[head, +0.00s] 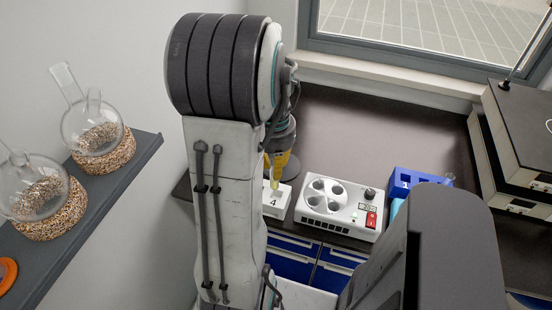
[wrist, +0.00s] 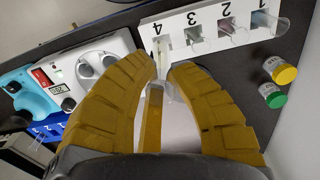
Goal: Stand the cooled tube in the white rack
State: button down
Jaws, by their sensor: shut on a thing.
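The white rack (head: 280,208) stands on the dark bench with its number 4 showing; it also shows in the wrist view (wrist: 213,18) with numbered places. My gripper (head: 279,160) is above its 4 end. In the wrist view my gripper's yellow-brown fingers (wrist: 163,74) are shut on a clear tube (wrist: 168,90), which lines up with place 4. The tube's yellowish end (head: 274,184) shows just over the rack in the head view. I cannot tell whether it is inside the hole. Places 3, 2 and 1 hold clear tubes (wrist: 234,36).
A white device (head: 340,208) with round wells and a red switch stands right of the rack. A blue rack (head: 415,180) is beyond it. Two capped vials (wrist: 280,70) lie in view right of the white rack in the wrist view. The rear bench is clear.

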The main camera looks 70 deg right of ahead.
aim_at(276, 187)
jog(key=shift+d, duration=0.6)
jog(key=shift+d+f+b, duration=0.2)
jog(key=shift+f+b, duration=1.65)
jog(key=shift+f, duration=0.4)
jog(key=shift+f, duration=0.2)
jog(key=shift+f+b, duration=2.45)
jog(key=shift+f, duration=0.25)
jog(key=c, duration=1.1)
grip_release()
